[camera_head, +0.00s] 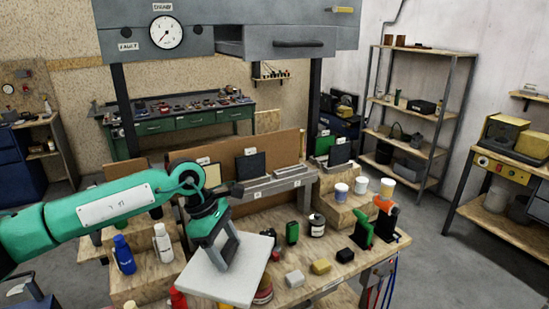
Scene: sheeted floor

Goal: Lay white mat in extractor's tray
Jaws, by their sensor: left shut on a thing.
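The white mat (222,279) is a flat square slab, held roughly level above the front of the wooden bench. My left gripper (225,250) comes down from above onto the mat and is shut on it; the exact contact at the fingertips is hard to see. The grey extractor (225,12) with a round dial is at the top of the view, on dark posts. A drawer-like tray (298,44) with a dark handle sits in its underside at the right; its inside is hidden from here. My right gripper is not in view.
The wooden bench (330,280) below holds blue and white bottles (124,255), small blocks (320,267), green and orange tools (362,230) and cups (362,185) on a step. A shelf rack (425,115) stands at the right. Floor is clear between bench and right-hand table.

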